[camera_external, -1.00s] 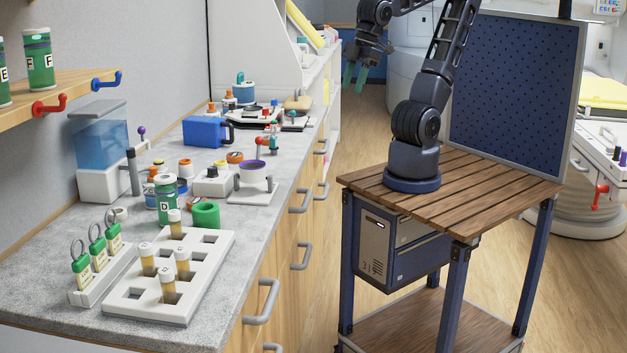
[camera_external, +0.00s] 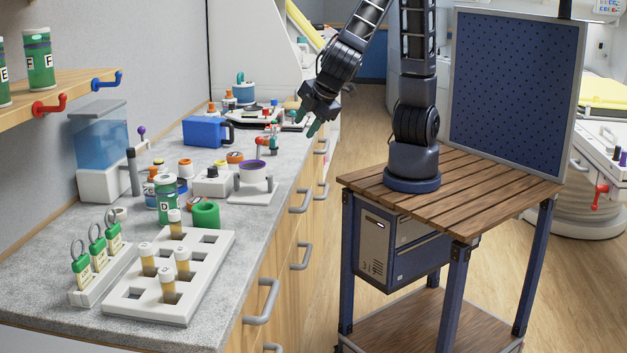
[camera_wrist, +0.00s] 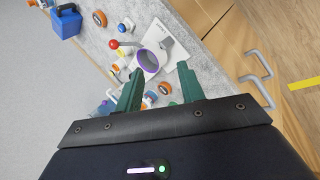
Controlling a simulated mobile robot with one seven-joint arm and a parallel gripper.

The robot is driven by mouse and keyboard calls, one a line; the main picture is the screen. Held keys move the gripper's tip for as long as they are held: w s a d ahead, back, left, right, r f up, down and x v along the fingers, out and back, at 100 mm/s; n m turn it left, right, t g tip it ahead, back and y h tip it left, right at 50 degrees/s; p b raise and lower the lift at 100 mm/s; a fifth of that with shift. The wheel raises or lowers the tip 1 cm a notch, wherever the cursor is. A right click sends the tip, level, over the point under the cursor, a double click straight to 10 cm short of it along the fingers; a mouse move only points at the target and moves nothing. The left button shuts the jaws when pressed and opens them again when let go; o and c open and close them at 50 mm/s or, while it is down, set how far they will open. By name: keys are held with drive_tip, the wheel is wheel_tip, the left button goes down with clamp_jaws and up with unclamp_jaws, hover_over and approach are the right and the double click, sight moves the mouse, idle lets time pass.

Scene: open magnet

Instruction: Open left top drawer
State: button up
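The counter's wooden front has several grey bar handles. The nearest one (camera_external: 262,302) is at the lower middle of the external view; another (camera_external: 300,254) and a higher one (camera_external: 300,200) are farther along. All fronts appear shut. I cannot tell for sure which handle is the left top drawer's. My gripper (camera_external: 306,122) is raised near the far part of the counter edge, pointing down, clear of these handles. In the wrist view my gripper (camera_wrist: 158,84) has its green fingers apart with nothing between them. Two handles show there at the right, one of them (camera_wrist: 257,90) nearer.
My base platform stands to the right. A strip of floor (camera_external: 318,310) between it and the counter is free.

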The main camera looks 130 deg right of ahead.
drive_tip(key=w+a+f+n+t+h, duration=0.1)
drive_tip(key=w+a+f+h, duration=0.2)
drive_tip(key=w+a+f, duration=0.35)
drive_tip(key=n+t+h, duration=0.1)
drive_tip(key=n+t, duration=0.6)
drive_tip(key=t, duration=0.2)
approach(271, 302)
drive_tip(key=x, duration=0.7)
drive_tip(key=s+x, duration=0.1)
drive_tip(key=x, duration=0.2)
drive_tip(key=shift+w+d+f, duration=0.2)
drive_tip(key=shift+d+f, duration=0.25)
drive_tip(key=shift+d, duration=0.2)
drive_tip(key=shift+c, duration=0.2)
clamp_jaws()
